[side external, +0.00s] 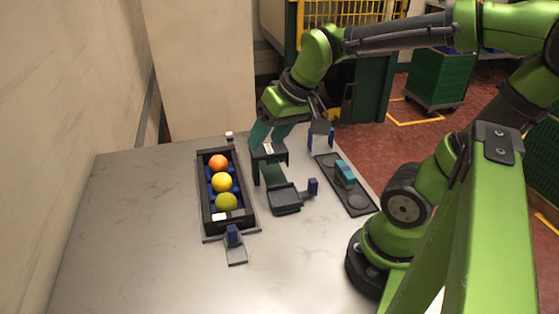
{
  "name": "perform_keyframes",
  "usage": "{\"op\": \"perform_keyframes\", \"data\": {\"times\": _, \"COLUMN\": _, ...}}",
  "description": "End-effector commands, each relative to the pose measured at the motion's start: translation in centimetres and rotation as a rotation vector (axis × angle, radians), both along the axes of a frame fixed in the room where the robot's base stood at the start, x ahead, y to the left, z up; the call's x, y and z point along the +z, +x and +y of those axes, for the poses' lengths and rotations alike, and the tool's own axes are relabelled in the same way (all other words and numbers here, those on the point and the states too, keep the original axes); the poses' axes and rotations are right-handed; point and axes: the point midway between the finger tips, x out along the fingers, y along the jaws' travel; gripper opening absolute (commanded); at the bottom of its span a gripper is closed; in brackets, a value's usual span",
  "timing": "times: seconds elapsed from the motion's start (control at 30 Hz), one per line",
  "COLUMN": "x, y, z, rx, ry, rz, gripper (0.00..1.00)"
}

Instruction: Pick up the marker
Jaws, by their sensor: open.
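No pen-shaped marker shows clearly, and I cannot tell which small item is the marker. A teal and blue block (345,173) lies on a dark flat tray (358,199) right of centre. Small dark blue upright pieces stand at the front holder (233,236) and beside the middle platform (313,187). My gripper (267,141) points down near the middle of the table, left of the teal block and apart from it. Its fingers are open, and nothing shows held between them. The fingertips partly merge with the dark stand below.
A long black tray (249,215) on the left holds an orange ball (218,163), a yellow ball (222,182) and a yellow-green ball (226,202). A dark stand with a platform (285,200) is under my gripper. The grey table (130,235) is clear at left and front.

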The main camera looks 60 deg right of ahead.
Motion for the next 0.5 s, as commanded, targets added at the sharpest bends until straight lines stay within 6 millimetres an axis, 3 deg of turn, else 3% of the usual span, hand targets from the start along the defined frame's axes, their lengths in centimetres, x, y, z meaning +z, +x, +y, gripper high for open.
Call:
{"op": "perform_keyframes", "data": {"times": 0.17, "x": -1.1, "y": 6.3, "z": -3.1, "rx": 0.301, "ry": -0.219, "rz": 0.127, "gripper": 0.52}}
{"op": "perform_keyframes", "data": {"times": 0.5, "x": -4.9, "y": 17.8, "z": -10.0, "rx": 1.261, "ry": -0.566, "rz": 0.252, "gripper": 0.52}}
